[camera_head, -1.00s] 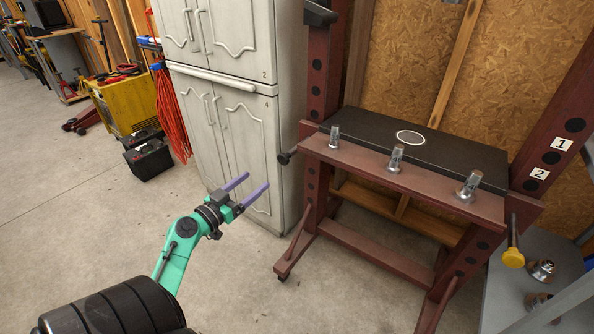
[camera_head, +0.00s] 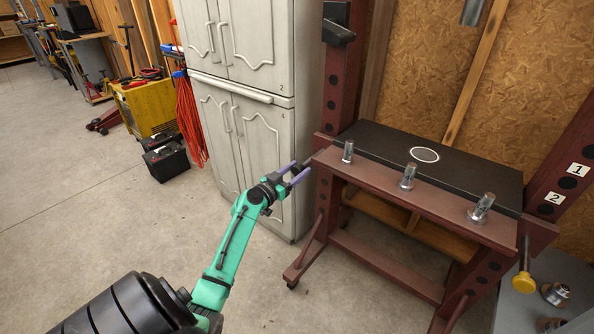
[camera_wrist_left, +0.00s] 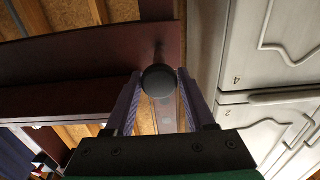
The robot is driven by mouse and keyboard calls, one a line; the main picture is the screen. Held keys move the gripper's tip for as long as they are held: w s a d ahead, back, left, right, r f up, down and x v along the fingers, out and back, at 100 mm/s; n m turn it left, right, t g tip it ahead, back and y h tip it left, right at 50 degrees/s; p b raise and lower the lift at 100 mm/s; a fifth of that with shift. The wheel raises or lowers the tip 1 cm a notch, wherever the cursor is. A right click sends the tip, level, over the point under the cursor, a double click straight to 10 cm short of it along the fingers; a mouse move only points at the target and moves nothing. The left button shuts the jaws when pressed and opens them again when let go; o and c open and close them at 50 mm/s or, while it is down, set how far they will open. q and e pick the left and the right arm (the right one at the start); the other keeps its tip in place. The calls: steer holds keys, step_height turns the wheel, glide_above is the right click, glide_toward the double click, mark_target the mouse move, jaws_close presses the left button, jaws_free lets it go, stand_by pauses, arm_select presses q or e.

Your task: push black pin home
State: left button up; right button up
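The black pin (camera_wrist_left: 160,80) shows its round dark knob in the left wrist view. It sticks out from the left side of the dark red press frame (camera_head: 425,188). My left gripper (camera_head: 300,168) is at that side of the frame, its two purple fingers apart. In the left wrist view the fingertips lie on either side of the knob, with small gaps seeming to remain. The pin's shaft is mostly hidden behind the knob. In the head view the pin is hard to make out near the fingers. My right gripper is not in view.
A white cabinet (camera_head: 262,150) stands close beside my left gripper. Several metal cylinders, one of them here (camera_head: 407,177), stand on the press ledge. A yellow-knobbed pin (camera_head: 522,282) is on the press's right side.

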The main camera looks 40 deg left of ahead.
arm_select(q)
jaws_close()
stand_by(1.2)
